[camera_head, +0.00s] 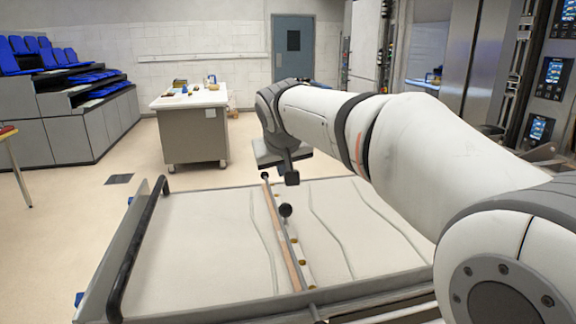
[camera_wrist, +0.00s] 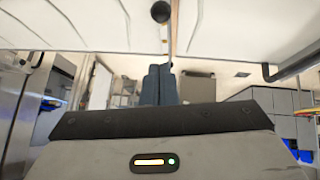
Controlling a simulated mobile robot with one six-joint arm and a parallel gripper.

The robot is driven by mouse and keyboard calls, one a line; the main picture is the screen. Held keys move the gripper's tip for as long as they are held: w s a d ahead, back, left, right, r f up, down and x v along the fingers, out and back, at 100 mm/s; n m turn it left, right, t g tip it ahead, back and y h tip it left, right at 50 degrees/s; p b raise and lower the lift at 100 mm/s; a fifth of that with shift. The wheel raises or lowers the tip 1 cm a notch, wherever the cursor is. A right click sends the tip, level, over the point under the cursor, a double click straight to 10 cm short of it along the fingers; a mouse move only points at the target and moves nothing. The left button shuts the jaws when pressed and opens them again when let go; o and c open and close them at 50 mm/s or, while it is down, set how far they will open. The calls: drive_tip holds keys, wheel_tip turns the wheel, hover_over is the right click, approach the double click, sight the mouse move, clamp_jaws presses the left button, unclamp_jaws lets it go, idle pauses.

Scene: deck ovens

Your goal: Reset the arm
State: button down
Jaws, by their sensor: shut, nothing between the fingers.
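My arm reaches in from the right of the head view and extends over a pale loading bed (camera_head: 205,235). My gripper (camera_head: 291,178) hangs at its far end, above the bed's far edge. In the wrist view my gripper (camera_wrist: 159,72) shows as two dark fingers side by side, closed together with nothing between them. A rod with a black knob (camera_head: 285,210) runs along the middle of the bed, close below the gripper. The knob also shows in the wrist view (camera_wrist: 161,12). I cannot tell the exact gap between gripper and rod.
A black handle bar (camera_head: 138,250) runs along the bed's left side. A white-topped cabinet (camera_head: 190,128) with small items stands beyond. Stepped seating with blue chairs (camera_head: 60,100) is at left. Oven control panels (camera_head: 550,75) are at right. Floor between bed and seating is clear.

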drive_tip(key=s+d+f+m+g+h, duration=0.1)
drive_tip(key=s+d+f+g, duration=0.1)
drive_tip(key=s+d+f, duration=0.4)
drive_tip(key=s+d+f+m+g, duration=0.1)
drive_tip(key=s+d+f, duration=0.3)
drive_tip(key=s+d, duration=0.45)
drive_tip(key=s+d+f+m+g, duration=0.1)
drive_tip(key=s+d+f+g, duration=0.1)
drive_tip(key=s+d+f, duration=0.3)
drive_tip(key=s+f+p, duration=0.1)
drive_tip(key=s+f, duration=0.3)
drive_tip(key=s, duration=0.4)
drive_tip(key=shift+d+f+m, duration=0.15)
drive_tip(key=shift+f+m, duration=0.2)
drive_tip(key=shift+m, duration=0.05)
